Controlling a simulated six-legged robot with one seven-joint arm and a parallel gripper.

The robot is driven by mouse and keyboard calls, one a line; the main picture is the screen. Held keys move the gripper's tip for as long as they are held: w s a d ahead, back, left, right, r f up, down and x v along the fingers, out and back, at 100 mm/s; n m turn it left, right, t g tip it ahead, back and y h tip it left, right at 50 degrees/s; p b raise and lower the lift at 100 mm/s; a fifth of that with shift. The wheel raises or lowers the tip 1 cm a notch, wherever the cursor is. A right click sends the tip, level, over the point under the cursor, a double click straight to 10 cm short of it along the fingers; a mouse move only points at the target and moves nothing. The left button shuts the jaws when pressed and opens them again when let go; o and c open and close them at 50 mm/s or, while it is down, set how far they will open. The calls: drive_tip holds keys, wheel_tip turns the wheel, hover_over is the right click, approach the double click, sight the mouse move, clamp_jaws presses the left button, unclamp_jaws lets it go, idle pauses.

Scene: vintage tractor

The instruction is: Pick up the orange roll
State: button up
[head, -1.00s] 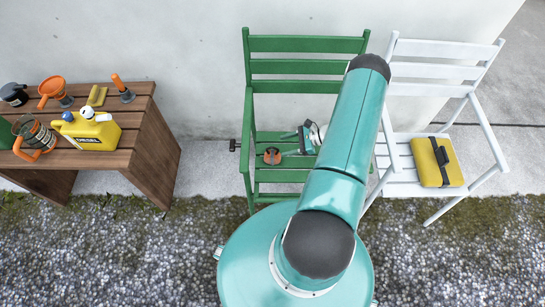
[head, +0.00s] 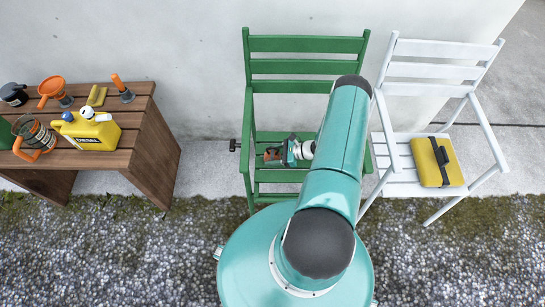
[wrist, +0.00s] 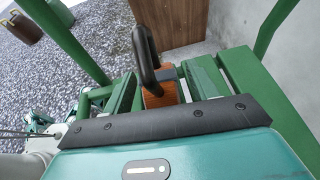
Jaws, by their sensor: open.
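The orange roll (head: 271,156) sits on the green chair's slatted seat. My gripper (head: 284,153) is right beside it on its right side in the head view and hides part of it. In the wrist view the orange roll (wrist: 156,96) shows just beyond my gripper's housing. The other finger is hard to make out. I cannot tell whether the fingers touch the roll.
The green chair (head: 308,45) has armrests and a slatted back close around my arm. A white chair (head: 440,55) with a yellow case (head: 424,160) stands to the right. A wooden bench (head: 155,150) with a yellow can (head: 95,134) and other items stands left. A wall is behind.

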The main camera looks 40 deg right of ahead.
drive_tip(key=c, duration=1.2)
drive_tip(key=shift+o, duration=0.2)
drive_tip(key=shift+r, duration=0.15)
